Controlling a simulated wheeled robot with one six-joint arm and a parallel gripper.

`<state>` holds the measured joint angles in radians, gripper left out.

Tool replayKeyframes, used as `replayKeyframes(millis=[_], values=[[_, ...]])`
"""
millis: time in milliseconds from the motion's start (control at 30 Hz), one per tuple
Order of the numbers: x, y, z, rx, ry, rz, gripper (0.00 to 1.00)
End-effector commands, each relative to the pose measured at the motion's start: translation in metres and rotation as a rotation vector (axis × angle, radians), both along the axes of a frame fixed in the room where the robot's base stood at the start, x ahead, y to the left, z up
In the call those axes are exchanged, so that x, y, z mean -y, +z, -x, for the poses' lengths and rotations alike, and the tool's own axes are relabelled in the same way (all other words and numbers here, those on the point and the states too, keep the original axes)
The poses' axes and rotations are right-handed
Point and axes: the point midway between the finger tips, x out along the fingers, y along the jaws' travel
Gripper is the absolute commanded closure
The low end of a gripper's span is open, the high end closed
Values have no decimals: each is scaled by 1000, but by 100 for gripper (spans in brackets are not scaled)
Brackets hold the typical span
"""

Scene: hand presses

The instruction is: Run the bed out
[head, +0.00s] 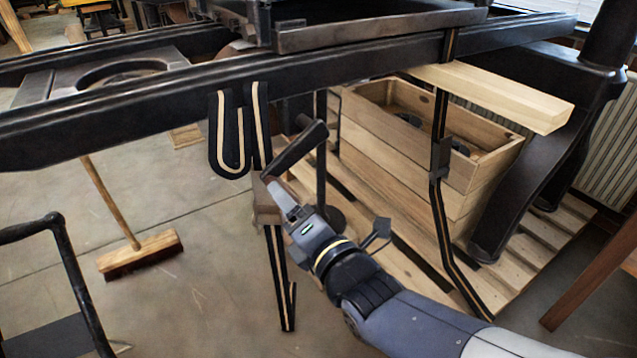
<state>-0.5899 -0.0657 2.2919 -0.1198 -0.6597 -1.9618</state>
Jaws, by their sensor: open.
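The press bed (380,31) is a dark metal carriage at the top, sitting across two long black rails (330,67). Its far part is cut off by the frame's top edge. Below the near rail a dark cylindrical crank handle (296,149) sticks out at a slant. A brown wooden block (265,205) sits at its lower left end. My gripper (289,197) is open, just below the handle and close to the block. I cannot tell whether it touches either. The space between its fingers is partly hidden.
Black straps with cream stripes (440,155) hang under the rails. A wooden crate (400,150) stands on a pallet at right, beside a dark curved press leg (535,165). A broom (140,255) stands at left, near a black tubular frame (75,275). The floor between is bare.

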Motion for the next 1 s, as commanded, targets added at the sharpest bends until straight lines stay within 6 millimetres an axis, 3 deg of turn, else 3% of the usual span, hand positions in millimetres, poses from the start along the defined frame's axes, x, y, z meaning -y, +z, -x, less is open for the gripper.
replayKeyframes(millis=[167, 467, 1000], values=[[0, 0, 0, -1, 0, 1, 18], [3, 1, 3, 0, 0, 0, 18], [36, 2, 45, 0, -2, -1, 18]])
